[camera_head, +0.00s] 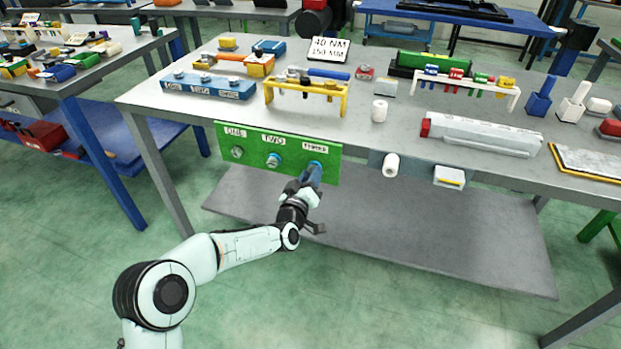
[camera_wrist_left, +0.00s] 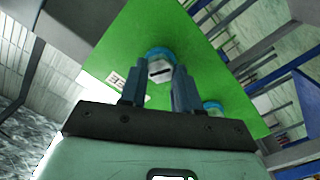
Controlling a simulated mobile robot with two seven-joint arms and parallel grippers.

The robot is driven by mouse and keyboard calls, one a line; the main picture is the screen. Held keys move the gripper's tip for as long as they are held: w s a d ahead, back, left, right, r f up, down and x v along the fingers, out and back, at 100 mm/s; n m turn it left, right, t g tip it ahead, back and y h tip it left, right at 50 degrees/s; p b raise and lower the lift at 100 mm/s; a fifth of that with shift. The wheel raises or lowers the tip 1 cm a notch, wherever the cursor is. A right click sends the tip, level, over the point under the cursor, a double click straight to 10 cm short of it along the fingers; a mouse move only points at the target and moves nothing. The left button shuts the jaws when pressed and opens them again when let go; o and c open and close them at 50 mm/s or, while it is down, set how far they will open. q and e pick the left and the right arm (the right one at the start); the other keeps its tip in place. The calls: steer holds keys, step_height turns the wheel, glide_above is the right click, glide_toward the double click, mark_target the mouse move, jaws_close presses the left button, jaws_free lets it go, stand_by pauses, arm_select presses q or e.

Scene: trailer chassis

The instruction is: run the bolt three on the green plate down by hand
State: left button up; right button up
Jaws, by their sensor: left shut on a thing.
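The green plate (camera_head: 256,166) hangs upright on the front of the workbench, with labels ONE, TWO and THREE. Bolt three (camera_wrist_left: 160,69), a silver head with a blue ring behind it, sits at the plate between my left gripper's fingers. My left gripper (camera_head: 313,174) reaches up to the THREE position and is shut on that bolt; in the head view the fingers mostly hide it. Bolt two (camera_head: 273,160) shows a blue ring too and also appears in the left wrist view (camera_wrist_left: 213,108). The ONE position (camera_head: 237,152) shows a grey round part. My right gripper is not in view.
The bench top (camera_head: 300,120) carries a blue block (camera_head: 205,88), a yellow rack (camera_head: 306,96), a torque sign (camera_head: 328,48) and a white tube (camera_head: 485,135). A white roll (camera_head: 390,165) hangs right of the plate. A grey lower shelf (camera_head: 430,240) lies below; its top is clear.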

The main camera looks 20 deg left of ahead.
arm_select(q)
steer(key=shift+s+f+m+p, duration=0.15)
steer(key=shift+m+p, duration=0.45)
steer(key=shift+m, duration=5.6)
steer(key=shift+w+f+m+p, duration=0.15)
steer(key=shift+m+p, duration=0.4)
steer(key=shift+m, duration=5.65)
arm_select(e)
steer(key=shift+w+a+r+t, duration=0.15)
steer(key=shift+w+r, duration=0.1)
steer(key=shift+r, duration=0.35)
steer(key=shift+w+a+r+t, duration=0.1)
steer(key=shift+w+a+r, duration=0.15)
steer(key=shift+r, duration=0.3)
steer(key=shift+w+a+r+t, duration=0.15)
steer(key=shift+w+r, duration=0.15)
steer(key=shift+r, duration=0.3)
arm_select(q)
steer(key=shift+s, duration=0.1)
steer(key=o, duration=1.1)
steer(key=shift+c, duration=0.2)
steer(key=shift+r, duration=0.2)
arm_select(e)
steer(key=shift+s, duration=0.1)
